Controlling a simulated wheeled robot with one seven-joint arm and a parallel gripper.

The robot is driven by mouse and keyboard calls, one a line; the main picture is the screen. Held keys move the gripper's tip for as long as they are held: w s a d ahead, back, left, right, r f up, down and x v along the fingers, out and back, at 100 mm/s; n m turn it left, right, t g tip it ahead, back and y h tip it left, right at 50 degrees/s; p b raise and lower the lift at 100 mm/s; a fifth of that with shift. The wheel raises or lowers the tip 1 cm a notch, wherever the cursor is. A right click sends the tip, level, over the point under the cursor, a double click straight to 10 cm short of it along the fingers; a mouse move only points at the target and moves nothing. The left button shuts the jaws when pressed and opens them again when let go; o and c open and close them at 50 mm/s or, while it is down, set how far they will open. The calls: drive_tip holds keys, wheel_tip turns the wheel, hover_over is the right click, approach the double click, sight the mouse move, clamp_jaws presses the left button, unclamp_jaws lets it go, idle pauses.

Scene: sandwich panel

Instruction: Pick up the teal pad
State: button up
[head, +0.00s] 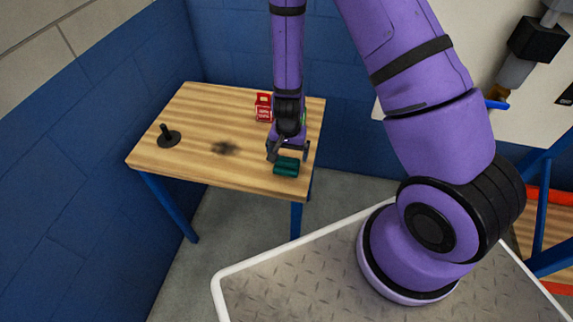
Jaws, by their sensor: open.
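The teal pad (286,167) lies on the wooden table (190,163) near its front right edge. It looks like a small dark teal block with a grooved or two-part shape. My gripper (287,155) points down from above, right at the pad's far side. Its fingers are apart, one at the left and one at the right. No grip on the pad shows. From this view I cannot tell whether the fingers touch the pad or hover just above it.
A red box (263,107) with white marks stands just behind and left of my gripper. A black peg on a round base (168,136) stands at the table's left. A dark smudge marks the table's middle. Blue walls (130,60) close off the back and left.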

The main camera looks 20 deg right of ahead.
sight(287, 159)
drive_tip(key=shift+w+f, duration=0.15)
drive_tip(key=shift+f, duration=1.45)
drive_tip(key=shift+w+f, duration=0.1)
drive_tip(key=shift+f, duration=1.45)
drive_tip(key=c, duration=0.8)
drive_tip(key=shift+o, duration=0.2)
drive_tip(key=shift+r, duration=0.15)
